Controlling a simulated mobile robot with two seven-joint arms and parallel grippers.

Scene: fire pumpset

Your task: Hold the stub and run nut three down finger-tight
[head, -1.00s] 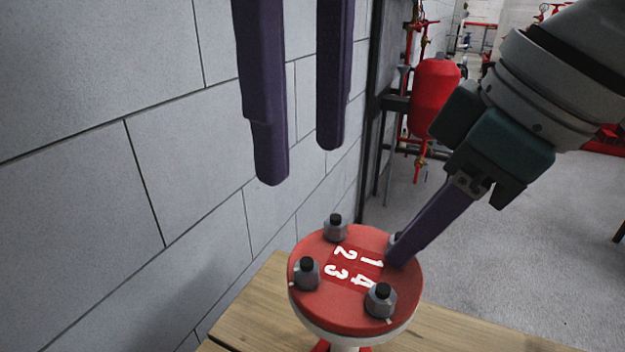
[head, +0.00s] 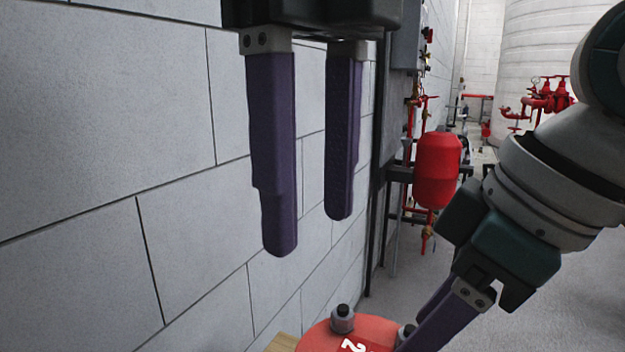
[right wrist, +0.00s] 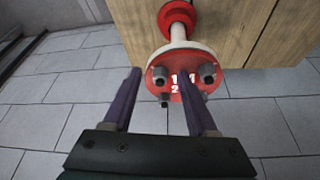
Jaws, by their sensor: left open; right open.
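The stub's round red flange (head: 318,338) is cut off by the bottom edge of the head view. Nut two (head: 342,321) shows near the white 2. My left gripper (head: 309,233) is open and empty, pointing down above the flange.
A grey block wall (head: 90,130) runs close along the left. The stub stands on a wooden top (right wrist: 250,35). A red tank (head: 437,170) with red pipework stands behind.

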